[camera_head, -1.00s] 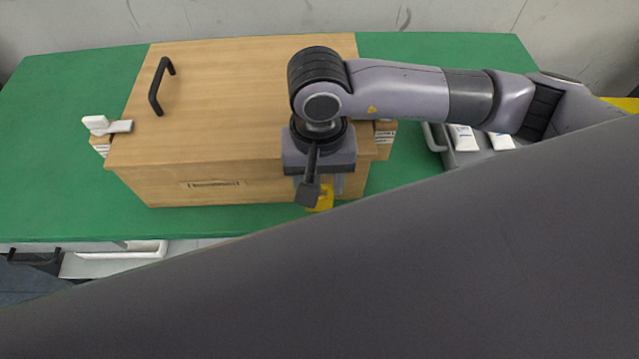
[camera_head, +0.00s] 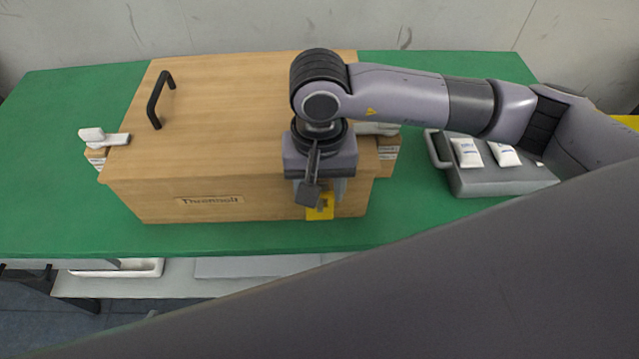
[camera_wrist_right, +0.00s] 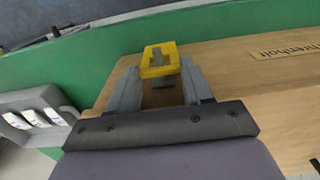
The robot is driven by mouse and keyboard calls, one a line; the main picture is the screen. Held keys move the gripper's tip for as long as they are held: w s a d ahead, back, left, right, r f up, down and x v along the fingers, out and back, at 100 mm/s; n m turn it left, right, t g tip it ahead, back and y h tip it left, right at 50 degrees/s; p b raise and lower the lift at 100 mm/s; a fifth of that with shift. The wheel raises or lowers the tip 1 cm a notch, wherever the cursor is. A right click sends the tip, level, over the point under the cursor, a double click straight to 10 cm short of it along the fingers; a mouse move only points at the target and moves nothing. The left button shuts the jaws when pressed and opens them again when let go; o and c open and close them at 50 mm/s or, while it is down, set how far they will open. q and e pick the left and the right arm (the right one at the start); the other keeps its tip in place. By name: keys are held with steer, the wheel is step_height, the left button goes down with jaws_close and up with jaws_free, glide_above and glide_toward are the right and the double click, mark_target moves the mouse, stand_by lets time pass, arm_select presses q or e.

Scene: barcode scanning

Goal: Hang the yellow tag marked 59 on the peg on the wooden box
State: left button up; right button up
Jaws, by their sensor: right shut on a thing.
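The wooden box (camera_head: 235,130) stands on the green table, with its front face toward me. My right gripper (camera_head: 322,195) is at the right part of that face and is shut on the yellow tag (camera_head: 318,213). In the right wrist view, the tag (camera_wrist_right: 160,70) sits at the tips of my right gripper (camera_wrist_right: 160,82), close to the box (camera_wrist_right: 230,62). A grey shape shows within the tag's frame. The tag's number is not readable. I cannot make out the peg for sure, nor whether the tag touches it. My left gripper is not in view.
A black handle (camera_head: 159,98) rises from the box top. White-topped pieces (camera_head: 105,137) stick out at its left side. A grey tray (camera_head: 490,184) with white packets stands to the right. The green table (camera_head: 230,238) is bare along its front edge.

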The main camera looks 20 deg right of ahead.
steer(key=o, duration=1.4)
steer(key=shift+c, duration=0.2)
step_height(320, 180, up, 6)
steer(key=shift+r, duration=0.6)
